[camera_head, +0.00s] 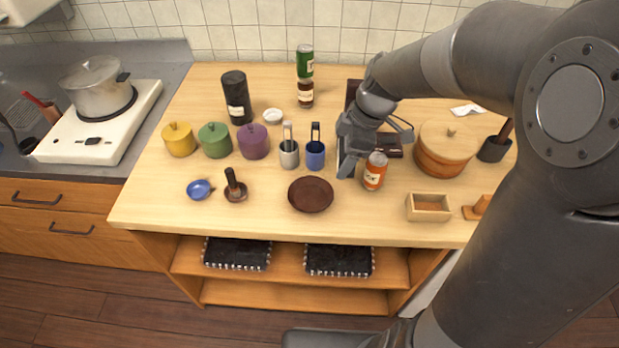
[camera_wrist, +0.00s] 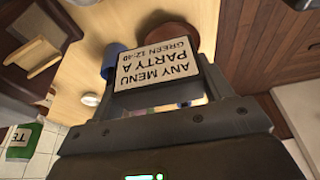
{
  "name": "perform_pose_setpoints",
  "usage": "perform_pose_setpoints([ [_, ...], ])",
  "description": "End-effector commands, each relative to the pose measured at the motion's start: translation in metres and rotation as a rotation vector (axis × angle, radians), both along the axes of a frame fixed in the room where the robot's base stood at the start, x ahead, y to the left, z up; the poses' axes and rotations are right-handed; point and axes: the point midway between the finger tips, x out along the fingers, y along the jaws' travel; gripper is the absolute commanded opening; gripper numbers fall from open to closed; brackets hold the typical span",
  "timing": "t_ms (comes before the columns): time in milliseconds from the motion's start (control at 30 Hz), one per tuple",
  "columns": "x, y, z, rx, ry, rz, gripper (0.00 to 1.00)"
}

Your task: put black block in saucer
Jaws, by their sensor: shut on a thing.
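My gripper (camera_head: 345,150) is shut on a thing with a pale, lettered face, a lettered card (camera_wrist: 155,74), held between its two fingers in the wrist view. I cannot tell whether this is the black block. A round dark-brown saucer (camera_head: 311,194) lies at the front middle of the table, to the left of and nearer than my gripper. It shows partly behind the card in the wrist view (camera_wrist: 178,32). A small brown dish (camera_head: 237,196) with a dark upright piece (camera_head: 232,178) in it stands further left.
A blue cup (camera_head: 315,155) and a grey cup (camera_head: 289,154) stand just left of my gripper. An orange-red can (camera_head: 374,171) is close on its right. A wooden box (camera_head: 428,207) and a lidded tub (camera_head: 447,150) stand further right. Bare tabletop (camera_head: 255,220) lies at the front left.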

Motion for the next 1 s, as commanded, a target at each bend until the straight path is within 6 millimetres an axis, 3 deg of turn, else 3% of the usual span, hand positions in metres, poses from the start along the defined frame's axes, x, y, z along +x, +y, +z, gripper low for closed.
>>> perform_pose_setpoints([
  [200,0.008,0.051,-0.031,0.002,0.003,0.006,0.5],
  [400,0.012,0.076,-0.046,0.001,0.001,0.003,0.5],
  [533,0.013,0.079,-0.054,0.0,0.001,-0.001,0.5],
  [733,0.013,0.079,-0.082,0.001,0.003,0.001,0.5],
  [1000,0.013,0.078,-0.087,0.0,-0.001,0.0,0.5],
])
